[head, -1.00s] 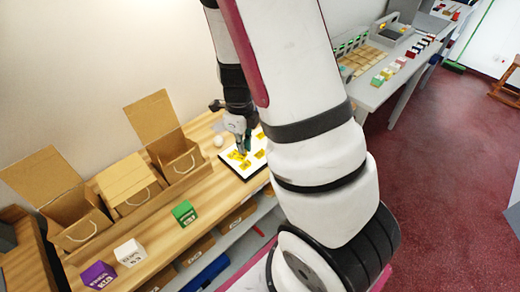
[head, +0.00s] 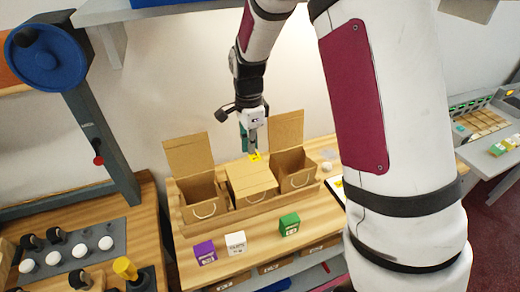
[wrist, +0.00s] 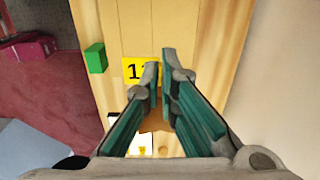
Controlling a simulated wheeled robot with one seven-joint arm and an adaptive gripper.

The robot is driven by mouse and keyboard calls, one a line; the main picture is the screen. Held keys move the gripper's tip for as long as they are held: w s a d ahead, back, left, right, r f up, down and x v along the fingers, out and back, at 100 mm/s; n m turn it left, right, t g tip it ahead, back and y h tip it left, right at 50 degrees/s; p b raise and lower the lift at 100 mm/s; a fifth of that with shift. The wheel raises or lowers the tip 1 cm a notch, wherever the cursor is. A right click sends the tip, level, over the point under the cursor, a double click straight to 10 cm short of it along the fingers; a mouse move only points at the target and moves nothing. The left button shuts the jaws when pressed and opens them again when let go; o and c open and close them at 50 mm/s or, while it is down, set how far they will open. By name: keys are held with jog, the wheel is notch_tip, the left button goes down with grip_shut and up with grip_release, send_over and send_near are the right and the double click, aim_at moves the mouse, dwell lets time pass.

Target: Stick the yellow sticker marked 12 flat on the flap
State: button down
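My gripper (head: 253,146) is shut on the yellow sticker (head: 256,156) and holds it above the row of cardboard boxes. In the wrist view the yellow sticker (wrist: 132,71) sticks out left of the fingertips (wrist: 159,72); a black "1" shows and the rest of its mark is hidden by a finger. The middle box's closed cardboard flap (head: 250,179) lies below the gripper and slopes toward the front. The sticker is apart from the flap in the head view.
Open boxes stand left (head: 199,186) and right (head: 295,173) of the middle one, lids raised. Purple (head: 205,252), white (head: 236,243) and green (head: 289,224) blocks stand in front on the wooden counter. A lever press (head: 75,90) stands at the left.

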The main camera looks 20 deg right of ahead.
aim_at(251, 172)
jog(key=shift+f+b, duration=0.85)
jog(key=shift+f, duration=2.7)
jog(key=shift+f, duration=0.45)
jog(key=c, duration=1.9)
grip_release()
